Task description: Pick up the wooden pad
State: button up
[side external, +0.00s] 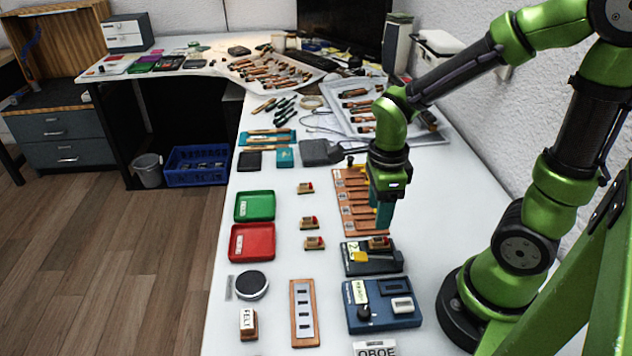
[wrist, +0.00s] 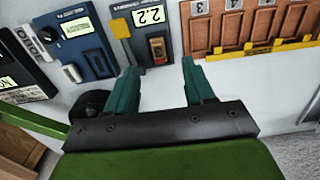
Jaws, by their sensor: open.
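My gripper (side external: 383,226) is above the device, teal fingers pointing down. In the wrist view my gripper (wrist: 160,66) is open with nothing between its fingers. Similar wooden pads (side external: 305,187) (side external: 309,223) (side external: 314,243) stand in a loose column to the left on the white table.
A wooden rack with numbered slots (side external: 350,195) stands right behind the gripper. A blue device with a knob (side external: 382,306) is in front. Green (side external: 254,206) and red (side external: 252,242) trays lie to the left. A felt-labelled block (side external: 248,323) and a metal-faced strip (side external: 304,313) lie near the front.

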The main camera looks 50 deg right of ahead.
aim_at(375, 239)
jog(key=shift+s+a+f, duration=0.1)
jog(key=shift+f, duration=1.85)
jog(key=shift+s+a+f, duration=0.1)
jog(key=shift+f, duration=1.85)
grip_shut()
